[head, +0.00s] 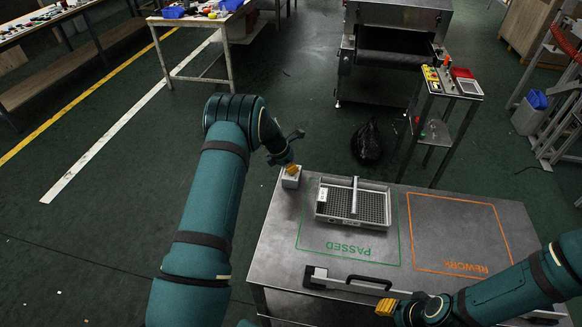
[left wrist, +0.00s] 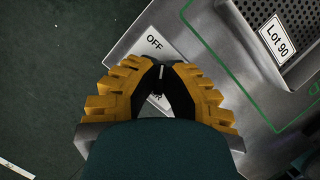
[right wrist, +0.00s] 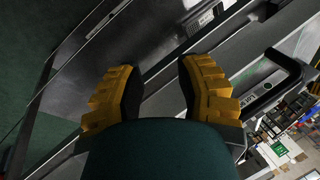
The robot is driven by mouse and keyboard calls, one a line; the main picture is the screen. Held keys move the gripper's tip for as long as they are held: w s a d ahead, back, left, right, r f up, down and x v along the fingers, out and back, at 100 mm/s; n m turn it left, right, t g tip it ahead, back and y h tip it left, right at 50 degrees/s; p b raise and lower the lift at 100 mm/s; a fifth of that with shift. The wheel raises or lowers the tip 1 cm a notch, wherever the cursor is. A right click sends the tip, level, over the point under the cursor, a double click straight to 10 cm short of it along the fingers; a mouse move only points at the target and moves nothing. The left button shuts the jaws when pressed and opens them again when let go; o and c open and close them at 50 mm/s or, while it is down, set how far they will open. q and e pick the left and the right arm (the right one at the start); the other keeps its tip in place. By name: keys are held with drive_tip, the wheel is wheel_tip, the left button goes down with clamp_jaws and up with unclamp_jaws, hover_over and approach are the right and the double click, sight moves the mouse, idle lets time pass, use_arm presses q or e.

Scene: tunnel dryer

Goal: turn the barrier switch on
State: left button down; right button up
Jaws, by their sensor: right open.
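The barrier switch is a small pale grey box (head: 290,182) at the back left corner of the metal table in the head view. In the left wrist view its face carries an OFF label (left wrist: 154,42); a second label below is mostly hidden by the fingers. My left gripper (head: 292,168) is right over the box. In the left wrist view its fingertips (left wrist: 160,70) come together, with only a thin light sliver between them. The lever is hidden, so its position does not show. My right gripper (head: 386,307) is open and empty at the table's front edge; its spread fingers (right wrist: 158,78) show in the right wrist view.
A grey tray with a mesh floor (head: 325,210) stands in the green PASSED outline, right of the switch. The orange REWORK area (head: 460,232) is empty. A black handle (head: 368,279) runs along the table front. A black bag (head: 367,143) lies on the floor behind.

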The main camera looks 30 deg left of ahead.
idle(0.5)
use_arm(q)
drive_tip(key=m+b, duration=0.1)
drive_tip(key=m, duration=0.1)
drive_tip(key=m+g+h+b, duration=0.1)
drive_tip(key=m, duration=0.1)
drive_tip(key=shift+f+m+b, duration=0.2)
drive_tip(key=shift+m+b, duration=0.2)
drive_tip(key=m+g+b, duration=0.2)
drive_tip(key=m, duration=0.2)
drive_tip(key=shift+h, duration=0.3)
drive_tip(key=shift+m+g+b, duration=1)
drive_tip(key=shift+m+b, duration=0.3)
drive_tip(key=shift+m, duration=1.2)
drive_tip(key=shift+r, duration=0.1)
drive_tip(key=c, duration=1.1)
unclamp_jaws()
drive_tip(key=shift+r, duration=0.2)
